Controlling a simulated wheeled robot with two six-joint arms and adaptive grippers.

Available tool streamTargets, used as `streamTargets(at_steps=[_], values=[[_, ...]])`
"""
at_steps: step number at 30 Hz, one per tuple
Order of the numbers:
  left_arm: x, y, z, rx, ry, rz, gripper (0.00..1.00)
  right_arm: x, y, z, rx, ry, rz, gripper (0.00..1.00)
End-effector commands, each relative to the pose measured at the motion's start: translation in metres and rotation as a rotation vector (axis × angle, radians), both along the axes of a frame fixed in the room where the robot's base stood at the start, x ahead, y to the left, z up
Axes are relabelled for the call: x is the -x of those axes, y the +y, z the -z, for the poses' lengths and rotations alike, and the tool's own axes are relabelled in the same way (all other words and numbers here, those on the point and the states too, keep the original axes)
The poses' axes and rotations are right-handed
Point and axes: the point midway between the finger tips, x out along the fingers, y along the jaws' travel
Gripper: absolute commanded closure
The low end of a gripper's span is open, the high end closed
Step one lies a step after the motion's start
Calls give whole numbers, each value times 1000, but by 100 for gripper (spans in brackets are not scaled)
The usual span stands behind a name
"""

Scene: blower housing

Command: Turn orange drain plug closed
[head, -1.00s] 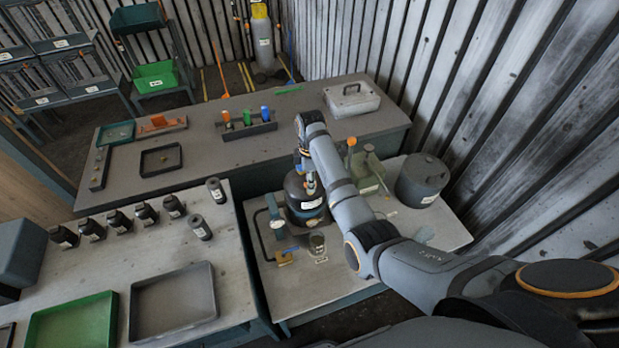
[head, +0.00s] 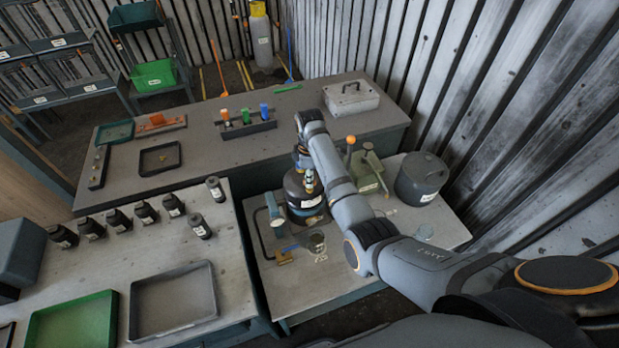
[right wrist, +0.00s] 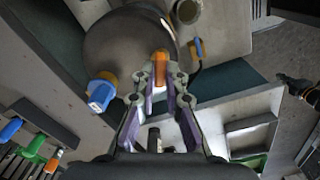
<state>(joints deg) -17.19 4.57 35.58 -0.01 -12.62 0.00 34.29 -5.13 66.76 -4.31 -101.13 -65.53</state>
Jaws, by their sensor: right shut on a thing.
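The orange drain plug (right wrist: 160,68) sticks out from the side of a dark round vessel (right wrist: 122,47) in the right wrist view. My right gripper (right wrist: 161,80) is shut on the plug, with a finger on each side of it. In the head view the dark vessel (head: 303,204) stands on the right-hand bench, and my right gripper (head: 308,183) is at it, partly hidden by my arm. The plug cannot be made out there. A blue fitting (right wrist: 101,92) sits at the vessel's edge. My left gripper is not seen.
A green device with an orange knob (head: 369,172) and a grey drum (head: 423,179) stand to the right. The bench front is mostly clear.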

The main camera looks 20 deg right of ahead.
Motion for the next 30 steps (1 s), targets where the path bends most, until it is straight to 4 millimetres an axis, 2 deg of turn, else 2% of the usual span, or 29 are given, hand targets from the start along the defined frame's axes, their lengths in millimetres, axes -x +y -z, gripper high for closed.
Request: streamTargets(at_steps=[30], values=[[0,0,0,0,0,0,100,0,0,0,1,0,952,100]])
